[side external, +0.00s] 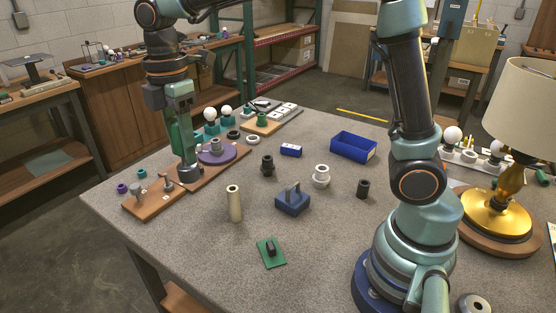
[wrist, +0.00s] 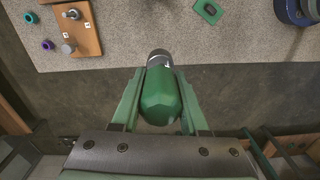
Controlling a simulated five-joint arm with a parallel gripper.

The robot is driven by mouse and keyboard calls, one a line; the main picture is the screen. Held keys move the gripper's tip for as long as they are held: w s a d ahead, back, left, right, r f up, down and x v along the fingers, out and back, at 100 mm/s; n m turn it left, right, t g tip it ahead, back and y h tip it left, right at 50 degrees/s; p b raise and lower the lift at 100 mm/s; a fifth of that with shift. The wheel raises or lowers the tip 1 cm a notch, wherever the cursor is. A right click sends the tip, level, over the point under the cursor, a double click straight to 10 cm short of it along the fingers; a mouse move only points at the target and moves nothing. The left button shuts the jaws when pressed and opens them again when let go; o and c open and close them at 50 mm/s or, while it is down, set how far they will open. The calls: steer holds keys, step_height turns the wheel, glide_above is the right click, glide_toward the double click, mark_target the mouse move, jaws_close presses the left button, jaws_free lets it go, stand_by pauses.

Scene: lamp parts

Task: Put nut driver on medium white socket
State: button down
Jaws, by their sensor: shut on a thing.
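My gripper (side external: 181,122) is shut on the nut driver (side external: 188,168), which hangs downward at the left of the table. In the wrist view the nut driver (wrist: 160,98) shows a green faceted handle and a dark grey metal end, and my gripper (wrist: 159,92) has a green finger on each side of it. A white stepped socket (side external: 321,176) stands upright on the table, right of centre and well apart from the tool. It is out of the wrist view. Whether this is the medium size I cannot tell.
Wooden boards with a purple disc (side external: 217,153) and small posts (side external: 168,184) lie near the tool. A black socket (side external: 267,164), beige cylinder (side external: 234,203), blue block (side external: 292,201), dark cylinder (side external: 363,188) and blue bin (side external: 354,147) stand around the white socket. The front-left tabletop is clear.

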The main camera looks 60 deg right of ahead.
steer(key=s+d+r+m, duration=0.15)
steer(key=d+m, duration=0.35)
steer(key=d, duration=0.6)
steer(key=s+d+r+m, duration=0.1)
steer(key=d+r+m, duration=0.3)
steer(key=d, duration=0.6)
steer(key=s+d+m, duration=0.9)
steer(key=s+d, duration=0.1)
steer(key=d, duration=0.4)
step_height(320, 180, down, 19)
steer(key=shift+w+r, duration=0.2)
steer(key=shift+w, duration=0.05)
steer(key=shift+f, duration=0.4)
steer(key=shift+c, duration=2.1)
jaws_free()
